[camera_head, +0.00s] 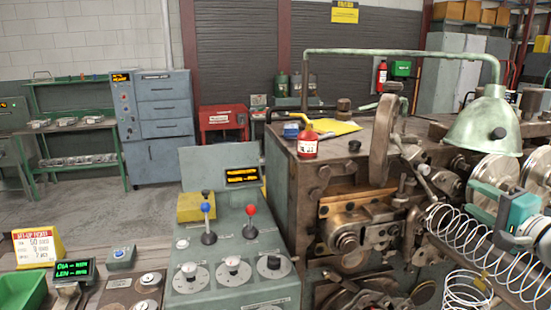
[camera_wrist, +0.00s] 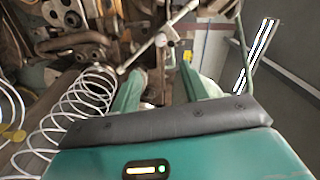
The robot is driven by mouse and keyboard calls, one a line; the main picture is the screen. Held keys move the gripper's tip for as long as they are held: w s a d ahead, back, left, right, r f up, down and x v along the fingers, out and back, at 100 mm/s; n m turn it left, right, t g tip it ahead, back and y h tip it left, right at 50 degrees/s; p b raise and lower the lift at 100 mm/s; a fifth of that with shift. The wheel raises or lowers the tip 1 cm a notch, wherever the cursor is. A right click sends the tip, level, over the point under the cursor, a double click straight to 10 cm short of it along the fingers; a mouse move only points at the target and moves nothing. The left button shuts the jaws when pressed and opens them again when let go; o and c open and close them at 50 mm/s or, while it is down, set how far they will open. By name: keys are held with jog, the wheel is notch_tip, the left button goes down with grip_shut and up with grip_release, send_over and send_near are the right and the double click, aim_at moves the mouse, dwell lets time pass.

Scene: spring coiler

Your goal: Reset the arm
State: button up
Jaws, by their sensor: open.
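My gripper (camera_wrist: 160,74) shows in the wrist view with its two green fingers spread apart and nothing between them. In the head view my gripper (camera_head: 482,200) is at the right edge, in front of the coiling machine (camera_head: 345,185) and just above a large pale wire spring (camera_head: 465,238). In the wrist view the spring (camera_wrist: 75,100) lies to the left of the fingers, apart from them. My arm is mostly cut off by the right edge of the head view.
A green lamp (camera_head: 485,125) hangs close above my gripper. A control console (camera_head: 235,255) with blue and red levers stands left of the machine. Open floor (camera_head: 110,220) lies at the left.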

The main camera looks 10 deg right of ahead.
jog(key=w+a+f+n+g+y, duration=0.1)
jog(key=a+f+n+g+y, duration=0.25)
jog(key=a, duration=0.95)
jog(key=a+f+n+g+y, duration=0.2)
jog(key=a+f+n+g, duration=0.25)
jog(key=a, duration=0.85)
jog(key=s+a+f+n+g+h, duration=0.4)
jog(key=s+a+f+n+h, duration=0.2)
jog(key=s+a, duration=0.4)
jog(key=shift+s+a+f+n, duration=0.15)
jog(key=shift+a+f+n, duration=0.4)
jog(key=shift+f, duration=0.4)
